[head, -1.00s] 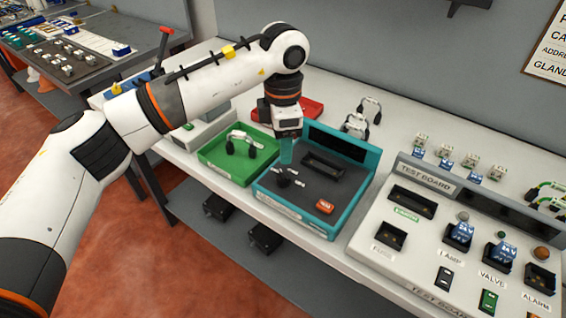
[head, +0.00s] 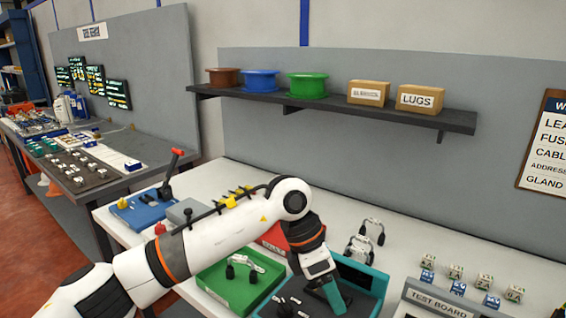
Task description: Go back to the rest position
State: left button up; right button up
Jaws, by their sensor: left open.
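My left gripper (head: 333,296) reaches in from the left over the teal tray (head: 377,284), pointing down and to the right. It has teal fingers and holds nothing that I can see; the gap between its fingertips is hard to make out. The arm hides part of the teal tray and the red bin (head: 274,238) behind it. The lower part of the teal tray is cut off by the picture's bottom edge. My right gripper is not in view.
A green tray (head: 212,283) with a cable piece stands left of the teal tray. The test board (head: 437,302) is at the right. A shelf (head: 345,106) with spools and boxes hangs above.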

pick_arm(q)
jog(key=s+d+r+n+g+h, duration=0.3)
jog(key=s+d+r+h, duration=0.5)
jog(key=h, duration=0.4)
jog(key=w+a+r+n+t+h, duration=0.2)
jog(key=w+r+n+t+h, duration=0.15)
jog(key=n+t+h, duration=0.35)
jog(key=w+a+f+n+t+y, duration=0.2)
jog(key=w+a+n+t+y, duration=0.25)
jog(key=a+n+t, duration=0.4)
jog(key=w+a+f+n+t+y, duration=0.1)
jog(key=w+a+n+t+y, duration=0.3)
jog(key=n+t, duration=0.75)
jog(key=s+a+f+n+g+y, duration=0.2)
jog(key=a+f+n+g+y, duration=0.3)
jog(key=a+f+n+y, duration=0.9)
jog(key=s+a+f+n+g+y, duration=0.1)
jog(key=s+a+f+n+g, duration=0.25)
jog(key=s+f+g, duration=0.6)
jog(key=s+a+f+n+g, duration=0.4)
jog(key=s+f, duration=0.6)
jog(key=s, duration=0.6)
notch_tip(320, 180, down, 25)
jog(key=s+a+m+g, duration=0.1)
jog(key=g, duration=0.1)
jog(key=s+a+f, duration=0.3)
jog(key=s+f, duration=1.3)
jog(key=shift+s+f+g, duration=0.15)
jog(key=shift+s+g, duration=0.15)
jog(key=shift+g, duration=0.05)
